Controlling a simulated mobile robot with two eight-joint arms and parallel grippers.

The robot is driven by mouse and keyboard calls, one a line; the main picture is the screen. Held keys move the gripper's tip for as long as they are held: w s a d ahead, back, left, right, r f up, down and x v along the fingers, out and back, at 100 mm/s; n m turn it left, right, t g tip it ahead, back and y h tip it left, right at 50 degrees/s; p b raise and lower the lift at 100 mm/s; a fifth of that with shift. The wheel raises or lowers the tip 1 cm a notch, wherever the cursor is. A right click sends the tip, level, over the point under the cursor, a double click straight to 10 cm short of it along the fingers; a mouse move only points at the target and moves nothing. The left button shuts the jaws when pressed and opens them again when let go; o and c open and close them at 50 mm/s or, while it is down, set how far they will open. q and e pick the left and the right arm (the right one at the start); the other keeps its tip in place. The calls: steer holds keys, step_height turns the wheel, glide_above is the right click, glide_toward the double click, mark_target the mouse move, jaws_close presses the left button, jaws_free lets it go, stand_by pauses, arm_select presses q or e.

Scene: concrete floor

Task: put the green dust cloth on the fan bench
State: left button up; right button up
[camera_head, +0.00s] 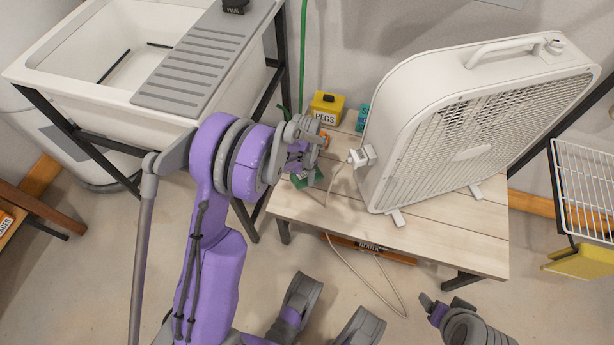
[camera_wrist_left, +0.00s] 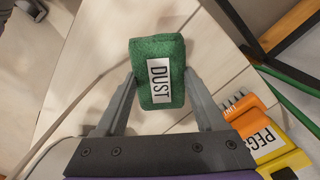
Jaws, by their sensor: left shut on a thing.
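The green dust cloth (camera_wrist_left: 157,72), a folded block with a white DUST label, is held between the fingers of my left gripper (camera_wrist_left: 160,95). In the head view my left gripper (camera_head: 303,160) is over the left end of the fan bench (camera_head: 450,240), a pale plank table. A green bit of the cloth (camera_head: 308,180) shows below the gripper; the rest is hidden. I cannot tell whether the cloth touches the planks. My right gripper (camera_head: 447,306) is partly in view at the lower right, away from the bench, its opening unclear.
A white box fan (camera_head: 470,130) fills the bench's right part. A yellow PEGS box (camera_head: 326,108) and a teal item (camera_head: 362,117) stand at the back. A white plug (camera_head: 361,156) and cord hang near my gripper. A sink (camera_head: 120,85) is left. The bench front is clear.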

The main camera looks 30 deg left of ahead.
mark_target(306, 174)
arm_select(q)
steer(key=shift+f+b, duration=0.35)
steer(key=shift+f, duration=1.2)
steer(key=shift+f, duration=0.1)
steer(key=o, duration=1.2)
steer(key=shift+c, duration=0.2)
